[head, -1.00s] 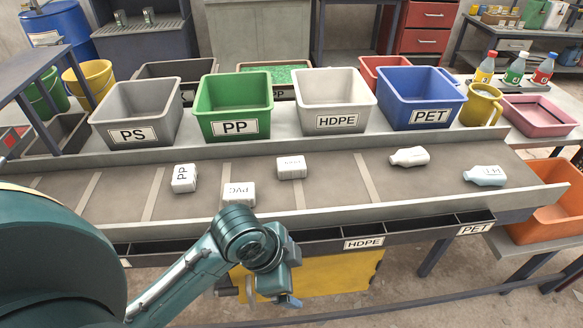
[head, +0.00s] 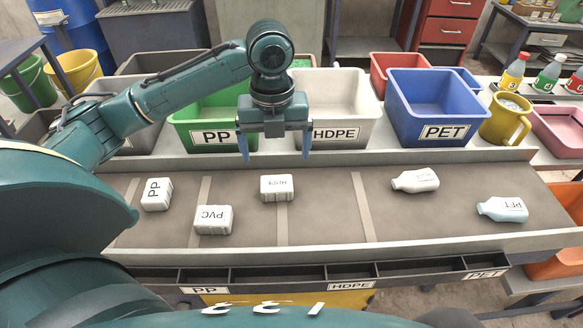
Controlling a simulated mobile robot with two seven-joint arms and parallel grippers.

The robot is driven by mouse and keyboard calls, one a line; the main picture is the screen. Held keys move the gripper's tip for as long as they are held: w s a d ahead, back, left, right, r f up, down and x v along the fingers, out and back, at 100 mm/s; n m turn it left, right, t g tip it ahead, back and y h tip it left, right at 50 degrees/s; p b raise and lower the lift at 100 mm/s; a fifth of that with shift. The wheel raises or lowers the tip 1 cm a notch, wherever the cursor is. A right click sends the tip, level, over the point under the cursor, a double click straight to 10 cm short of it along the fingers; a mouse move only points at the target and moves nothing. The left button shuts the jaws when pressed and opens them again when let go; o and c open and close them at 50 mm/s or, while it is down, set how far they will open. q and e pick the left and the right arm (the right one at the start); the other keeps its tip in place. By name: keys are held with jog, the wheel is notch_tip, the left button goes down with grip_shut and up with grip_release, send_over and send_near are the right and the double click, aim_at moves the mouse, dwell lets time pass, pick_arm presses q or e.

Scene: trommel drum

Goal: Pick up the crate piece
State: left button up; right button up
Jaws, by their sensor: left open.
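Three pale block-shaped pieces lie on the grey conveyor belt (head: 330,215): one marked PP (head: 157,194), one marked PVC (head: 213,219), and one with small inverted lettering, seemingly HDPE (head: 277,188). None is marked as a crate; the HDPE-looking block is the likeliest crate piece, but I cannot be sure. My left gripper (head: 275,158) is open and empty, fingers pointing down. It hangs above the belt's far side, in front of the PP and HDPE bins, and its fingertips show just above the HDPE-looking block in the picture, apart from it. My right gripper is not in view.
Behind the belt stand a green PP bin (head: 190,128), a white HDPE bin (head: 352,110) and a blue PET bin (head: 440,105). A white bottle (head: 415,180) and a pale PET bottle (head: 503,209) lie on the belt to the right. A yellow mug (head: 507,118) stands behind.

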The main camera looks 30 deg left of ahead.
pick_arm(q)
jog(key=f, duration=0.1)
send_over(277, 188)
notch_tip(277, 188, down, 6)
jog(key=shift+d+r, duration=0.1)
jog(key=shift+f, duration=3)
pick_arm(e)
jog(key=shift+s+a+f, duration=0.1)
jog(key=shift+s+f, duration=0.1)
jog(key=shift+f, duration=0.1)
pick_arm(q)
jog(key=shift+c, duration=0.3)
jog(key=c, duration=0.8)
jog(key=shift+c, duration=1.1)
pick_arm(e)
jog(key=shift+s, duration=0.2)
pick_arm(q)
notch_tip(277, 188, up, 9)
jog(key=shift+f, duration=0.1)
jog(key=shift+r, duration=0.65)
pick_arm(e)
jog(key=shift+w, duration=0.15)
